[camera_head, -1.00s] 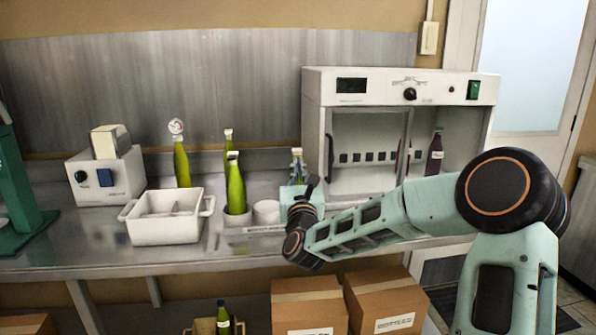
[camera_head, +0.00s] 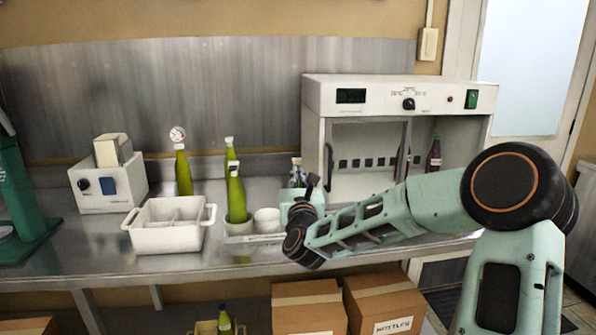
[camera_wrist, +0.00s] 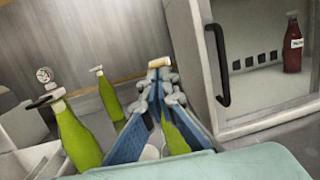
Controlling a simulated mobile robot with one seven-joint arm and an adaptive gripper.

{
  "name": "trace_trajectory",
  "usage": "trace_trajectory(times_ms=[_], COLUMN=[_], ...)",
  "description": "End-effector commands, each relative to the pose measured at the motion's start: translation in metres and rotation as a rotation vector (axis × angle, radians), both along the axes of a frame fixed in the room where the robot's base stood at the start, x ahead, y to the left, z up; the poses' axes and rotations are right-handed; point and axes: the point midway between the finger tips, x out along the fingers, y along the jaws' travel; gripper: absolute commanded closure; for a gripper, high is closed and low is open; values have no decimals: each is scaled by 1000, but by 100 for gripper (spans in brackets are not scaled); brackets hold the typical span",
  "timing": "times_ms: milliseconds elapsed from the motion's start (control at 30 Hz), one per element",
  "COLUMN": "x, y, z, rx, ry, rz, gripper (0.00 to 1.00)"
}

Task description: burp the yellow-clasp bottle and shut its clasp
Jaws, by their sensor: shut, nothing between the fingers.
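My gripper (camera_wrist: 163,85) is shut and empty; its blue-and-grey fingers converge at the tips in the wrist view. In the head view the gripper (camera_head: 297,162) is above the bench, right of the bottles. Green bottles stand to its left: one in front in a white holder (camera_head: 236,195), one behind it (camera_head: 230,155), one with a round gauge (camera_head: 183,172). In the wrist view the nearest bottle (camera_wrist: 78,138) has a pale top and dark clasp. Green glass (camera_wrist: 174,135) shows between the fingers, with a tan piece (camera_wrist: 159,62) beyond the tips. I cannot tell which clasp is yellow.
A white cabinet (camera_head: 340,90) with a dark handle stands close on the right, a dark red bottle (camera_head: 434,155) inside. A white divided tub (camera_head: 165,240) and a white cup (camera_head: 266,221) are on the bench. Boxes (camera_head: 308,312) stand below.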

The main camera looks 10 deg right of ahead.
Motion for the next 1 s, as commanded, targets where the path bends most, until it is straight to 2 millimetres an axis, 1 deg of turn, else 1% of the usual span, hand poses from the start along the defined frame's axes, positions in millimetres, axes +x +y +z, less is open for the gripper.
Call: trace_trajectory(times_ms=[33, 400, 767, 800, 1000], x=[0, 1, 5, 5, 8], y=[0, 0, 0, 0, 0], z=[9, 33, 42, 40, 44], rx=[2, 23, 43, 44, 42], ry=[17, 222, 410, 414, 411], rz=[0, 0, 0, 1, 1], gripper=[100, 100, 100, 100, 100])
